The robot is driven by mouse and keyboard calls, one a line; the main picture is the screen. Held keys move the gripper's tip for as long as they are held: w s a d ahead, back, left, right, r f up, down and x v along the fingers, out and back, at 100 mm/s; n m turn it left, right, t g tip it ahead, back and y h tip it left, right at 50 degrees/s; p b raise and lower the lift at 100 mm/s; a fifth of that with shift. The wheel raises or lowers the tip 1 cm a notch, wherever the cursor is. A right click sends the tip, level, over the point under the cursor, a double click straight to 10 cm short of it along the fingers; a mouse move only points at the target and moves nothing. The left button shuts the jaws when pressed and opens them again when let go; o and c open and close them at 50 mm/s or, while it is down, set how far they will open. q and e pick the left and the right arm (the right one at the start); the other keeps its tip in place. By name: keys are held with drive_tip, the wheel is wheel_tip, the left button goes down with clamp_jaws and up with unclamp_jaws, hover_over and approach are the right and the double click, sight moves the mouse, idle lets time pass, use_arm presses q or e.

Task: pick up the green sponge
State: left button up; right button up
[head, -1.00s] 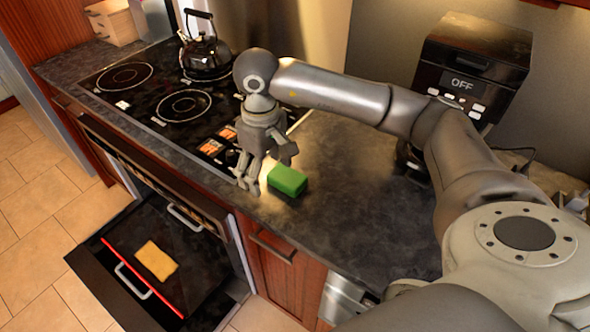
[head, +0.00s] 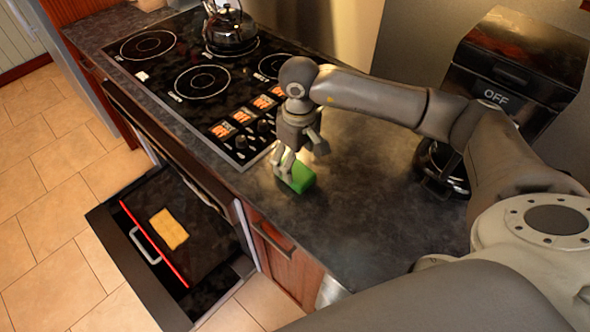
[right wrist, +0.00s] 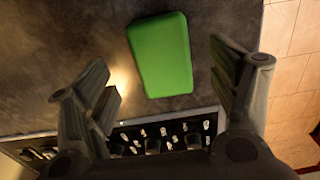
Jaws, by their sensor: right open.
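The green sponge (head: 300,178) lies on the dark countertop to the right of the stove. It also shows whole in the right wrist view (right wrist: 161,55), lying flat beyond and between the fingers. My right gripper (head: 297,165) is open and points down at the sponge, hiding its left part in the head view. In the right wrist view, my open right gripper (right wrist: 165,75) has one finger on each side of the sponge, with gaps on both sides. My left gripper is not in view.
The stove (head: 190,75) with a kettle (head: 229,28) stands left of the sponge. A black coffee maker (head: 505,85) stands at the right. The counter (head: 350,220) in front is clear.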

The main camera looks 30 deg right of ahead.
sight(297, 171)
wheel_tip(297, 171, down, 3)
drive_tip(key=shift+a+f+p, duration=0.1)
drive_tip(key=shift+p, duration=0.9)
drive_tip(key=shift+a+f, duration=0.1)
drive_tip(key=shift+f, duration=0.6)
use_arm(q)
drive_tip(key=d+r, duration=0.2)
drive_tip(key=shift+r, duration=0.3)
use_arm(e)
drive_tip(key=shift+w, duration=0.1)
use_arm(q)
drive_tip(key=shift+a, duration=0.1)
use_arm(e)
drive_tip(key=shift+c, duration=0.5)
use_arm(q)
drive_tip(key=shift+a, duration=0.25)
use_arm(e)
drive_tip(key=c, duration=0.8)
